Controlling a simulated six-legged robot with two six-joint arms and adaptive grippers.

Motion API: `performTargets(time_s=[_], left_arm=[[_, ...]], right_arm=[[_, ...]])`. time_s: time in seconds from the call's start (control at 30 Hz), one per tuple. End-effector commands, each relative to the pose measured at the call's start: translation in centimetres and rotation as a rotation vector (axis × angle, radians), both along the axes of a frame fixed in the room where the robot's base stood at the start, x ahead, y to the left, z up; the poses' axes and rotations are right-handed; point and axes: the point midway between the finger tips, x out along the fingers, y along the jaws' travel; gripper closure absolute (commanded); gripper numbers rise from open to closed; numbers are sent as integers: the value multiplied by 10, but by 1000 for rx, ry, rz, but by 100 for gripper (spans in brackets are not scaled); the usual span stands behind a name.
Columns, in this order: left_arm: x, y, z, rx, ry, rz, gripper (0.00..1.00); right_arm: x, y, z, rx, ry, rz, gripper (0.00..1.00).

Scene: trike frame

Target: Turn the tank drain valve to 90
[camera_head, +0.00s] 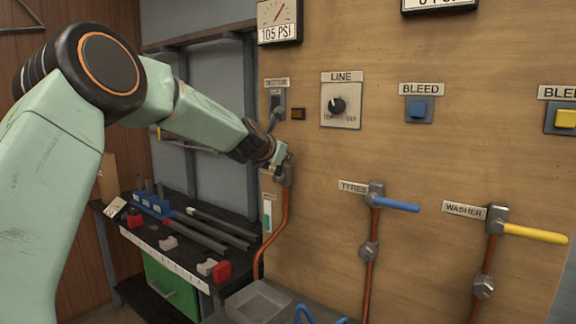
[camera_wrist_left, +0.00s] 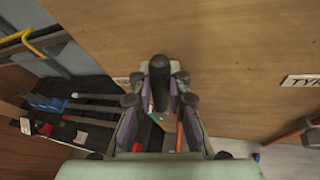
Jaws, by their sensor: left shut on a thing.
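The valve at my left gripper sits on the wooden panel above a copper pipe (camera_head: 283,215). Its grey body (camera_head: 287,174) shows just below the gripper, and its label is mostly hidden. My left gripper (camera_head: 279,158) reaches it from the left and is shut on its handle. In the left wrist view a dark, rounded handle (camera_wrist_left: 158,82) stands between the two fingers, pointing toward the camera. The handle's exact angle is hard to tell. My right gripper is not in view.
To the right are the TYRES valve with a blue lever (camera_head: 398,205) and the WASHER valve with a yellow lever (camera_head: 535,234). Above are a LINE knob (camera_head: 338,105), a blue BLEED button (camera_head: 418,109) and a small switch (camera_head: 277,100). A dark workbench (camera_head: 190,250) with parts stands lower left.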

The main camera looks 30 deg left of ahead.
Motion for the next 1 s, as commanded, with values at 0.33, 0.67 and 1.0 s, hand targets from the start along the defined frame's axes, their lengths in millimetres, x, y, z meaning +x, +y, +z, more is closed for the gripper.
performTargets(time_s=[0.33, 0.67, 1.0], left_arm=[[1, 15, 1, -214, 24, -1, 100], [1, 20, 0, -290, 29, -3, 100], [1, 20, -1, -296, 31, -2, 100]], right_arm=[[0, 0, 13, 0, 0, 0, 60], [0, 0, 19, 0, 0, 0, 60], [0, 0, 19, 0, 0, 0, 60]])
